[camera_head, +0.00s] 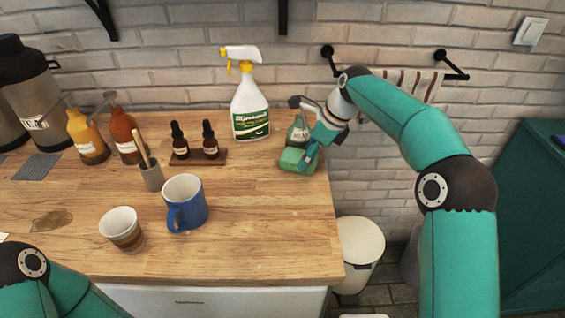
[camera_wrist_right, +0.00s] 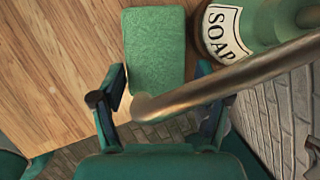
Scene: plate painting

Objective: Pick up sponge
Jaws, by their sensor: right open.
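A green sponge (camera_head: 297,159) lies near the right edge of the wooden counter, in front of a green soap bottle (camera_head: 298,134). My right gripper (camera_head: 306,160) is at the sponge, over its right side. In the right wrist view the sponge (camera_wrist_right: 156,50) lies ahead of the open fingers of my right gripper (camera_wrist_right: 165,95), with its near end reaching between them. The soap bottle (camera_wrist_right: 228,28) stands just right of it. The bottle's spout crosses in front of the right finger. My left gripper is out of view; only part of my left arm shows at lower left.
A white spray bottle (camera_head: 249,108) and two dropper bottles on a wooden stand (camera_head: 200,161) are to the left. A bin (camera_head: 358,252) is below the right edge.

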